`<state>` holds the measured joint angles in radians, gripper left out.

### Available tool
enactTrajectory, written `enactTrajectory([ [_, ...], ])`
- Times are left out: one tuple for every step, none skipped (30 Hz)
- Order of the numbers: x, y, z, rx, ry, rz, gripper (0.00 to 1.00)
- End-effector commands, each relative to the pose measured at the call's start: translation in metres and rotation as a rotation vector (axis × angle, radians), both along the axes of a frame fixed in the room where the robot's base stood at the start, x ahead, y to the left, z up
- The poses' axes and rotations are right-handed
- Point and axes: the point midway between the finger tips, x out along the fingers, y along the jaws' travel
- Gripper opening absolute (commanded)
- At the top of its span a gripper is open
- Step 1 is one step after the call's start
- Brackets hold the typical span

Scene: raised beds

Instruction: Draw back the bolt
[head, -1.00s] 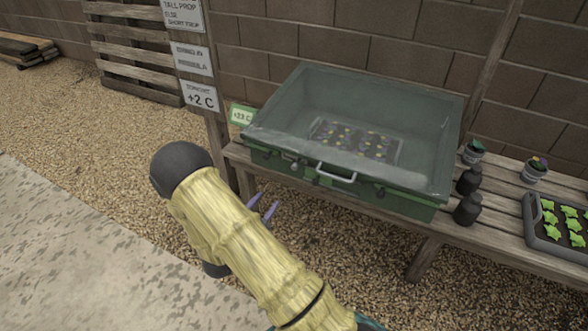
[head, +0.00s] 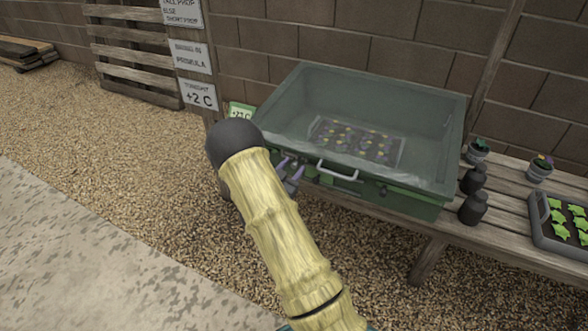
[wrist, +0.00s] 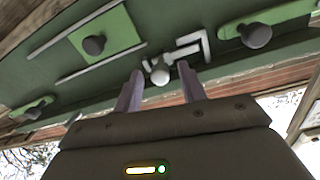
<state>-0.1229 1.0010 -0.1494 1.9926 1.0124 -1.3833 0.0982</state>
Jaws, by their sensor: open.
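A green cold-frame box (head: 385,195) with a clear lid stands on a wooden bench. In the wrist view its green front (wrist: 60,65) carries a pale round knob (wrist: 160,76), with a light grey angled metal piece (wrist: 192,46) beside it; these look like the bolt. My gripper (head: 291,168) is at the left part of the box front. In the wrist view its two purple-grey fingers are apart, with their tips on either side of the pale knob. I cannot tell whether they touch it.
Dark knobs on green plates (wrist: 95,45) (wrist: 257,36) flank the pale knob. A light handle (head: 337,171) is on the box front. Dark bottles (head: 473,208), small pots and a seedling tray (head: 560,240) stand to the right. A signpost (head: 198,95) is at the left.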

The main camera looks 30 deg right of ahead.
Motion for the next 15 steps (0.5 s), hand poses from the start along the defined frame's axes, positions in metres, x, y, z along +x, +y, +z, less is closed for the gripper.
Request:
enactTrajectory([
  [0.0035, -0.0051, -0.0010, 0.000, -0.001, -0.001, 0.41],
  [0.0050, -0.0070, -0.0009, 0.001, -0.001, 0.000, 0.41],
  [0.0064, -0.0088, -0.0006, 0.000, 0.000, 0.000, 0.41],
  [0.0072, -0.0099, -0.0004, 0.000, 0.000, 0.000, 0.41],
  [0.0077, -0.0106, -0.0001, 0.000, 0.000, 0.000, 0.41],
  [0.0080, -0.0112, 0.0001, -0.001, 0.001, 0.001, 0.41],
  [0.0083, -0.0114, 0.0003, -0.001, 0.001, 0.001, 0.41],
  [0.0083, -0.0114, 0.0004, -0.001, 0.001, 0.001, 0.41],
  [0.0083, -0.0113, 0.0005, -0.001, 0.001, 0.001, 0.41],
  [0.0082, -0.0112, 0.0005, -0.001, 0.001, 0.001, 0.41],
  [0.0082, -0.0112, 0.0004, -0.001, 0.001, 0.001, 0.41],
  [0.0082, -0.0111, 0.0004, -0.001, 0.001, 0.001, 0.41],
  [0.0082, -0.0111, 0.0004, -0.001, 0.001, 0.001, 0.39],
  [0.0082, -0.0111, 0.0004, -0.001, 0.001, 0.001, 0.33],
  [0.0081, -0.0110, 0.0004, -0.001, 0.001, 0.001, 0.25],
])
